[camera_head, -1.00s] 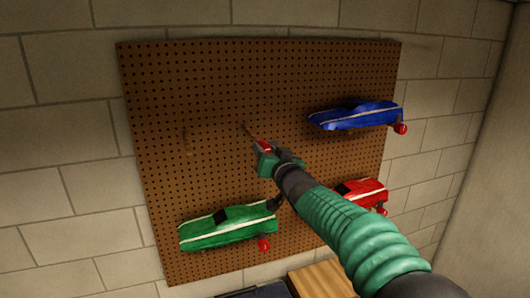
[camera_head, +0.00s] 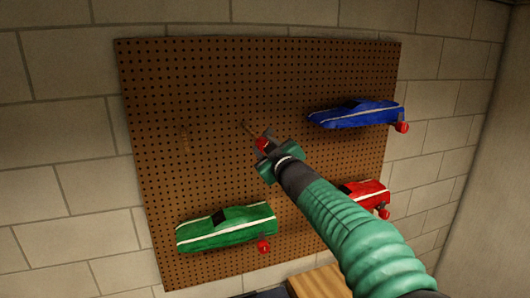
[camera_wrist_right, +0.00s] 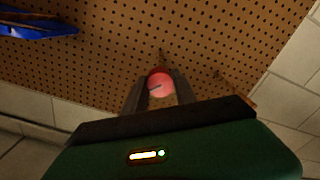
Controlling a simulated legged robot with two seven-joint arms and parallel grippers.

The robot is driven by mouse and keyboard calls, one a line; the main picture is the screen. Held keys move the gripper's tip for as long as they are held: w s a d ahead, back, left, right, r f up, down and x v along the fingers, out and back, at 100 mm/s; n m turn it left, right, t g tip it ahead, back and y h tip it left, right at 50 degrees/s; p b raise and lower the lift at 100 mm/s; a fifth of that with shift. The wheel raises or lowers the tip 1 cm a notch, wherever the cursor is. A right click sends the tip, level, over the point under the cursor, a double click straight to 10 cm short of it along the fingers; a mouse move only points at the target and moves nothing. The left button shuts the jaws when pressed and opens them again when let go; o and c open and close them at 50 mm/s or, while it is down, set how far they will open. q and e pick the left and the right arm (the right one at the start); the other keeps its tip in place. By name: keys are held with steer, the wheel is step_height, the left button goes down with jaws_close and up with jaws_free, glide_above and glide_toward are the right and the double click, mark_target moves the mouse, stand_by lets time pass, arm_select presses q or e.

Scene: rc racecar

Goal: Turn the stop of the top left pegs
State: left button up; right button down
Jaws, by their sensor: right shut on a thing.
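Two pegs stick out of the upper left part of the brown pegboard (camera_head: 220,75). The left peg (camera_head: 186,138) is bare. The right peg (camera_head: 246,127) has a red round stop at its outer end. My right gripper (camera_head: 264,145) is at this stop, its fingers shut on its two sides. In the right wrist view the red stop (camera_wrist_right: 160,83) sits between the two dark fingers (camera_wrist_right: 160,95), with the peg behind it. The other peg (camera_wrist_right: 217,75) shows to the right there. My left gripper is not in view.
A blue car (camera_head: 355,115) hangs at the upper right, a green car (camera_head: 226,228) at the lower left and a red car (camera_head: 365,192) at the lower right, partly behind my right arm. A wooden surface (camera_head: 318,282) is below. The board's upper left is clear of cars.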

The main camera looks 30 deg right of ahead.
steer(key=shift+f+n+b, duration=0.2)
steer(key=shift+n+b, duration=0.8)
steer(key=shift+n, duration=2.8)
steer(key=shift+f, duration=0.1)
steer(key=c, duration=1.3)
jaws_free()
steer(key=shift+o, duration=1.4)
steer(key=shift+a+r, duration=0.1)
steer(key=shift+r, duration=0.1)
